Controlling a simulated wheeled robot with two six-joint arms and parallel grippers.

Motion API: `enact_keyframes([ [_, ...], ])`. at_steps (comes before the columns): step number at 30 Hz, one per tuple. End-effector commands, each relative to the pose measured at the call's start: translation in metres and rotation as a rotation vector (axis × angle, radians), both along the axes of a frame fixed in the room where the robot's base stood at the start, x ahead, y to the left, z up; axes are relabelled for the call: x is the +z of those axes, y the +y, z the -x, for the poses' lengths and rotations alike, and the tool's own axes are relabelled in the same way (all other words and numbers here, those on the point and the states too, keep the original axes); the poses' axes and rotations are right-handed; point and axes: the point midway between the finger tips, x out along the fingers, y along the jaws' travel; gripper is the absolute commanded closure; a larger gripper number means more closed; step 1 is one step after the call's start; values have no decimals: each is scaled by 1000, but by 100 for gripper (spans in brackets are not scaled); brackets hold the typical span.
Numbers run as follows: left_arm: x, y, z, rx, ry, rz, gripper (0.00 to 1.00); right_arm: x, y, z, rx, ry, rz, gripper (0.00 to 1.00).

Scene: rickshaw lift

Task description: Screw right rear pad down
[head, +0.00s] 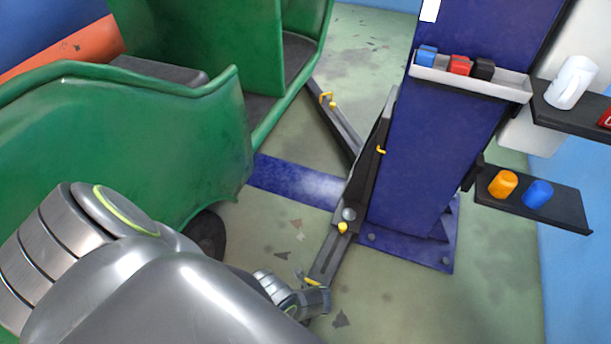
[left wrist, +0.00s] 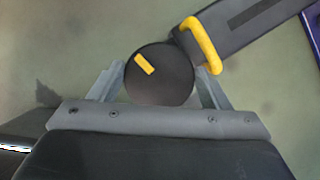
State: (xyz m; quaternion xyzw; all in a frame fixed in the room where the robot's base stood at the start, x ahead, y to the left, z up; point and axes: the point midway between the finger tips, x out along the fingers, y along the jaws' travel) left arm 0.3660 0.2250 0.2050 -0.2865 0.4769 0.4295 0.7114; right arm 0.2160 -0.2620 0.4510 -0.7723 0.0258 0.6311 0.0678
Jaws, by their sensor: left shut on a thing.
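The pad is a round black disc (left wrist: 160,75) with a yellow mark (left wrist: 144,65) on its top, at the end of a dark lift arm (left wrist: 240,25). My left gripper (left wrist: 165,80) is shut on the pad, with one finger on each side of it. In the head view my left gripper (head: 312,298) is low at the near end of the lift arm (head: 328,257), and the pad is hidden there. A yellow handle (left wrist: 201,44) stands on the arm beside the pad. My right gripper is not in view.
The blue lift post (head: 420,160) stands at the right on its base plate (head: 410,245). The green rickshaw (head: 120,140) fills the left, with a wheel (head: 207,232) near my arm. A tray (head: 470,78) and shelves (head: 545,205) with small items are on the right.

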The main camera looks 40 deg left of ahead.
Motion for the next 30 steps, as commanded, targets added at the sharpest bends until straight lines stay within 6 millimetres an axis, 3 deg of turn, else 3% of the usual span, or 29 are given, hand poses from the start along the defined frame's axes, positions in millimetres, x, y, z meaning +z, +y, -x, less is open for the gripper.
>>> enact_keyframes([
  [21, 3, 1, -5, -679, -8, -2, 53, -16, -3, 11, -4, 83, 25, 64],
  [30, 2, 0, -5, -816, -8, -2, 53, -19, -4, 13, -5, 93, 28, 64],
])
